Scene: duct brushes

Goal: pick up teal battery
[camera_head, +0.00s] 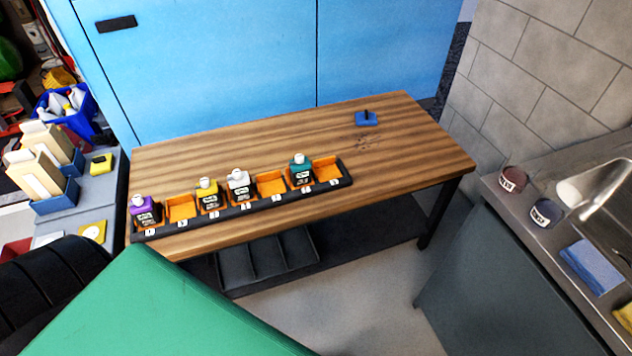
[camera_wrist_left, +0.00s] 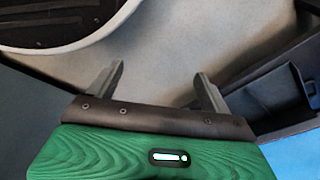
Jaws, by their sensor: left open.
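The teal battery (camera_head: 301,168) stands upright in an orange slot near the right end of a black charging rack (camera_head: 240,205) on the wooden table. A purple battery (camera_head: 144,208), a yellow battery (camera_head: 208,192) and a white battery (camera_head: 239,184) stand in other slots of the rack. My left gripper (camera_wrist_left: 160,85) shows in the left wrist view, with its two grey fingers apart and nothing between them. It is away from the batteries, over floor and dark parts. No gripper shows in the head view.
A blue block with a black peg (camera_head: 366,119) lies at the back right of the wooden table (camera_head: 400,150). A dark tray (camera_head: 265,258) sits below the table. A steel sink counter (camera_head: 540,230) stands at right. A large green surface fills the lower left foreground.

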